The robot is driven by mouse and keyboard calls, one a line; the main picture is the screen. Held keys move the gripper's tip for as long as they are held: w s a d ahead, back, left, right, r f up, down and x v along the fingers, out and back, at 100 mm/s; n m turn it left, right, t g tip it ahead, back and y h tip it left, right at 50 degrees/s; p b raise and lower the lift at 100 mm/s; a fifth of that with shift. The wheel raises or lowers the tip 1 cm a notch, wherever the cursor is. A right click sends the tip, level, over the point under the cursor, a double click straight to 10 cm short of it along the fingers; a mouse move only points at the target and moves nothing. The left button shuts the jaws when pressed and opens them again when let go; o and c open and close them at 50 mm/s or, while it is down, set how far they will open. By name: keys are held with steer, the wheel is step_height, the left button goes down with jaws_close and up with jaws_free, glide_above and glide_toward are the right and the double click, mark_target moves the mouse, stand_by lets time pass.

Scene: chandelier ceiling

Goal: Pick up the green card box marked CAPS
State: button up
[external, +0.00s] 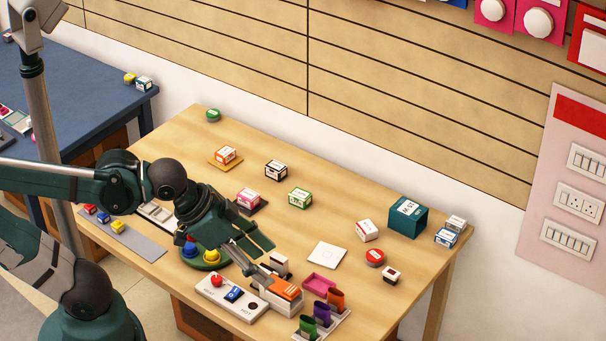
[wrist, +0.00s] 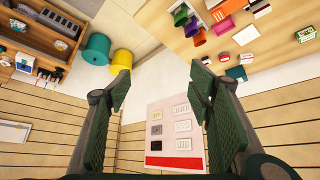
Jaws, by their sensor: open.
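A small white and green card box (external: 300,197) sits on the wooden table, right of a black and white box. Its lettering is too small to read. My gripper (external: 262,257) is above the table's front part, nearer the camera than the green box and apart from it. In the wrist view my gripper (wrist: 160,92) is open, with nothing between its fingers.
Other card boxes stand nearby: black (external: 276,170), pink (external: 248,198) and orange (external: 225,155). A teal bin (external: 408,217) is at the right. A button panel (external: 232,297) and coloured cups (external: 322,313) crowd the front edge. A white square (external: 327,255) lies flat mid-table.

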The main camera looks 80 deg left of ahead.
steer(key=w+a+r+n+g+y, duration=0.1)
steer(key=w+a+n+g, duration=0.15)
steer(key=w+a, duration=0.9)
steer(key=n+g+h+b, duration=0.1)
steer(key=n+g+b, duration=0.1)
steer(key=n+g, duration=0.4)
glide_above(300, 194)
steer(key=shift+n+t, duration=0.55)
steer(key=shift+t, duration=0.1)
step_height(300, 194, down, 26)
steer(key=shift+w+d+r, duration=0.1)
steer(key=shift+d, duration=0.05)
steer(key=shift+f, duration=0.25)
steer(key=shift+f, duration=0.1)
